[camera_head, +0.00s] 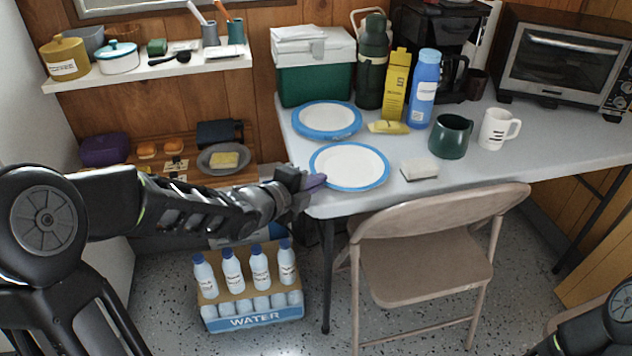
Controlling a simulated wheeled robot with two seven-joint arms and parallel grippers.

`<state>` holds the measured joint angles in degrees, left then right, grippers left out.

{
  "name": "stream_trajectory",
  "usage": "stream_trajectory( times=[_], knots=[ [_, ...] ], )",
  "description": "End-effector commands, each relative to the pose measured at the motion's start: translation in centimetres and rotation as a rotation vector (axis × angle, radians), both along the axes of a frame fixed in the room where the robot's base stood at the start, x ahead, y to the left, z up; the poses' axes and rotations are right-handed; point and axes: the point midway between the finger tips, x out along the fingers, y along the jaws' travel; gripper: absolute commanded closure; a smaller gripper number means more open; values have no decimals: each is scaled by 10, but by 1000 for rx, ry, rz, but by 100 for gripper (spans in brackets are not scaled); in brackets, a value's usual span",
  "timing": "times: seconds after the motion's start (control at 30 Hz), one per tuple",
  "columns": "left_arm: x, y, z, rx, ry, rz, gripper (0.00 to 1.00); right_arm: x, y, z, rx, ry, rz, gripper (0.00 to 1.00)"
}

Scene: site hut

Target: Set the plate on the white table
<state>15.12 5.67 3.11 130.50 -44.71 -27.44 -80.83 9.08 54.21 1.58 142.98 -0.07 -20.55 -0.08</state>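A white plate with a blue rim (349,165) is at the front left of the white table (470,172). It looks level and at the tabletop, but I cannot tell whether it rests fully on it. My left gripper (316,183) is at the plate's near-left rim, over the table's left edge. Its fingertips meet or nearly meet the rim, and the gap between them is too small to make out. A second blue-rimmed plate (327,119) lies behind, seemingly on a stack. My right gripper is out of view; only part of that arm shows at the lower right.
A sponge-like block (419,169), green mug (450,137), white mug (496,129), blue bottle (423,90) and yellow carton (396,85) stand right of the plates. A green cooler (314,72) is behind. A folding chair (430,250) stands in front; a water crate (252,312) is below.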

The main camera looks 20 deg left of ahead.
Motion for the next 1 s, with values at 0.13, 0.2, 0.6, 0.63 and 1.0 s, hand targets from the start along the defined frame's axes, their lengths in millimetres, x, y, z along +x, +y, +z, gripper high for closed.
stream_trajectory(
  times=[0.13,0.2,0.6,0.63,1.0],
  knots=[
    [0,0,0,0,0,0,89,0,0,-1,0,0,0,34],
    [0,0,-1,0,1,0,83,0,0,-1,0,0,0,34],
    [-2,0,-6,2,12,1,71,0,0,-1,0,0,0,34],
    [-2,0,-6,2,13,1,71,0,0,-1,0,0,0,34],
    [-5,1,-6,2,15,1,71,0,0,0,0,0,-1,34]
  ],
)
